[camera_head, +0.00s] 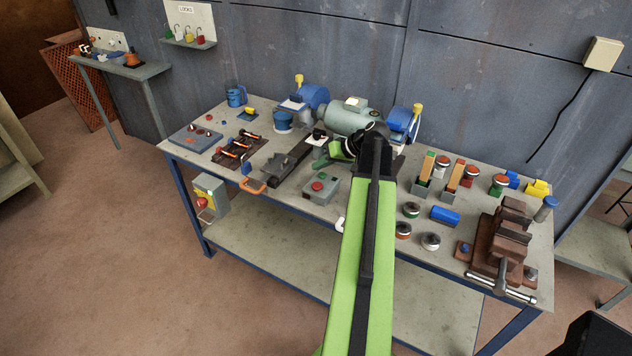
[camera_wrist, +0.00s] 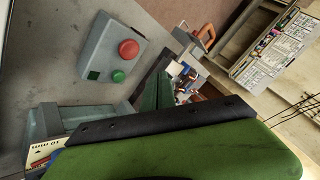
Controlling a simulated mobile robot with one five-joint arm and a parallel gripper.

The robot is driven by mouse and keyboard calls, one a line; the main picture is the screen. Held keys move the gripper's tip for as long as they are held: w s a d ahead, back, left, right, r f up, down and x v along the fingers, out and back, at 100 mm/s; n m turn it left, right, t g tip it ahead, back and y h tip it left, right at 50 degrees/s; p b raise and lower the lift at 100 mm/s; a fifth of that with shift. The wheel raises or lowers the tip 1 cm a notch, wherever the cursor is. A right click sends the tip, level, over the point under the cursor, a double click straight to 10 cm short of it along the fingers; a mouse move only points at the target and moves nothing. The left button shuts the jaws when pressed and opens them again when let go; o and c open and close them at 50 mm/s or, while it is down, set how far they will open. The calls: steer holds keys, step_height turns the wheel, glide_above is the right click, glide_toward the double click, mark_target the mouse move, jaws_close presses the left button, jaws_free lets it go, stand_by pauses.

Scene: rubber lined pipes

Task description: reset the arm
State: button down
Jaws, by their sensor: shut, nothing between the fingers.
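My arm reaches up the middle of the head view, over the workbench (camera_head: 270,228). My gripper (camera_head: 338,151) is at its far end, small and partly hidden behind my dark wrist joint. It is above the bench, left of the wrist and in front of the grey-green bench grinder (camera_head: 350,115). It is shut and holds nothing. In the wrist view, a large green and black part of my gripper fills the bottom; its fingertips are hard to make out.
A grey control box (camera_head: 319,188) with a red button sits close below my gripper; it also shows in the wrist view (camera_wrist: 112,55). A brown vise (camera_head: 503,240) stands at the bench's right end. Several jars and blocks lie between. The floor at left (camera_head: 90,240) is clear.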

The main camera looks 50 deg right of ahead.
stand_by(0.6)
steer(key=shift+w+a, duration=0.15)
steer(key=shift+w, duration=0.05)
steer(key=w+a+n+g+y, duration=0.15)
steer(key=w+a, duration=0.25)
steer(key=a, duration=0.5)
steer(key=w+a+f+n, duration=0.1)
steer(key=w+a+n, duration=0.1)
steer(key=w+a, duration=0.45)
steer(key=w+a+n+g+y, duration=0.1)
steer(key=w+a+n, duration=0.15)
steer(key=a, duration=0.85)
steer(key=s+a+f+n+g+h, duration=0.1)
steer(key=s+a+f+g, duration=0.1)
steer(key=a, duration=0.9)
steer(key=s+a+f+n+g+h, duration=0.1)
steer(key=s+a+f+g, duration=0.15)
steer(key=a, duration=0.95)
steer(key=s+d+f+m+g+h, duration=0.1)
steer(key=s+d+f+m+h, duration=0.1)
steer(key=s, duration=0.3)
steer(key=shift+s+d+m+g+h, duration=0.15)
steer(key=shift+s+m+g+h, duration=0.25)
steer(key=shift+h, duration=0.45)
